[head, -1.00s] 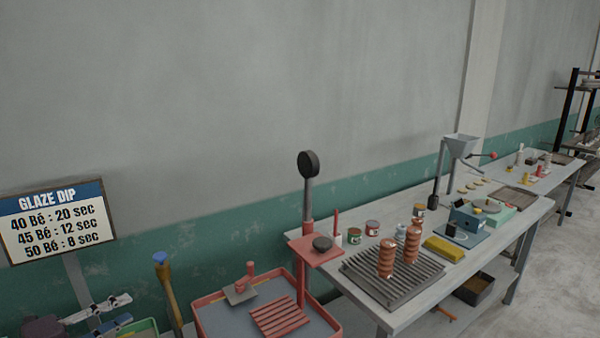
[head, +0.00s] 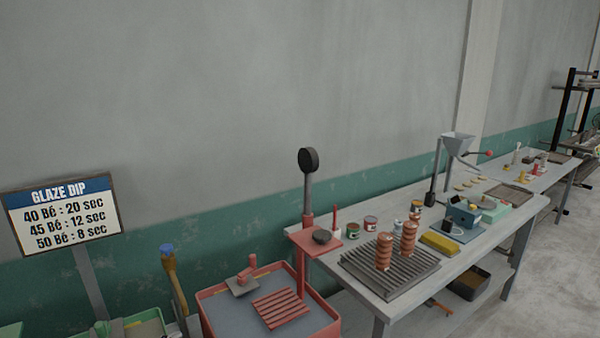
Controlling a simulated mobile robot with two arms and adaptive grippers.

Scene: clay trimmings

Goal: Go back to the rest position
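Neither of my grippers shows in the head view at this moment, so I cannot see their state or whether they hold anything. Two ribbed reddish-brown clay pieces, a front one (head: 384,252) and a back one (head: 409,238), stand upright on a dark slatted rack (head: 425,262) on the long grey table (head: 395,308).
A red-rimmed cart (head: 329,329) with a slatted red rack (head: 281,309) and a red post stands left of the table. A GLAZE DIP sign (head: 65,213) and a blue-topped tool (head: 171,275) are at left. Open floor (head: 545,300) lies at right.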

